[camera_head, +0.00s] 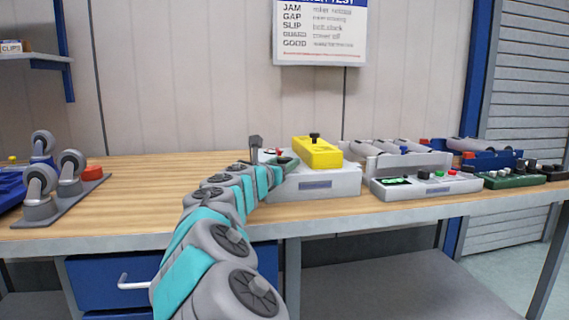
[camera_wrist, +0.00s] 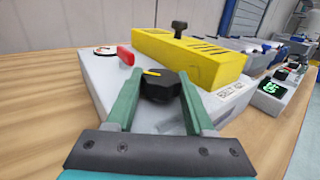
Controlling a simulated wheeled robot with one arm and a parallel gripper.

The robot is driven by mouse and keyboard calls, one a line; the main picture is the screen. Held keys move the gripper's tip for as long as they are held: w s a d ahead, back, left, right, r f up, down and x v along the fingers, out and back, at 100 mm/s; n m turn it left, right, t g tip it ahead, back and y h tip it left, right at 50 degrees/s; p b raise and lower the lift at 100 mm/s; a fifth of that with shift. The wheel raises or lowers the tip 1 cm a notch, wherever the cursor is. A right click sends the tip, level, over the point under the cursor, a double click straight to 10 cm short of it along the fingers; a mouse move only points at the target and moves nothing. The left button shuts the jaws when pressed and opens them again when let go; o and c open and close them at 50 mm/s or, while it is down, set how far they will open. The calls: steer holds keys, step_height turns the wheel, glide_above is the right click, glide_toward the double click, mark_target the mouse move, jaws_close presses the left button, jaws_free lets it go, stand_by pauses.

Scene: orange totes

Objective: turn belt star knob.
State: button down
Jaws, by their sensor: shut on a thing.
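The black knob (camera_wrist: 160,85) with a yellow pointer line sits on the sloped face of a pale grey machine box (camera_wrist: 102,72). In the wrist view my gripper (camera_wrist: 160,90) has its two green fingers on either side of the knob, shut on it. The yellow pointer lies roughly level. In the head view my gripper (camera_head: 284,162) is at the left end of the grey box (camera_head: 315,184), and the knob is hidden there. Whether this knob is star-shaped is hard to tell.
A yellow cover (camera_wrist: 190,58) with a black handle knob (camera_wrist: 180,27) sits on the box, beside a red lever (camera_wrist: 126,55). A control box with a green display (camera_head: 425,182) stands to the right. Caster wheels (camera_head: 72,180) stand at the left. The table between is clear.

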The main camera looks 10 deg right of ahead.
steer(key=shift+c, duration=1.4)
jaws_free()
steer(key=shift+b+v, duration=0.3)
steer(key=shift+v, duration=3.6)
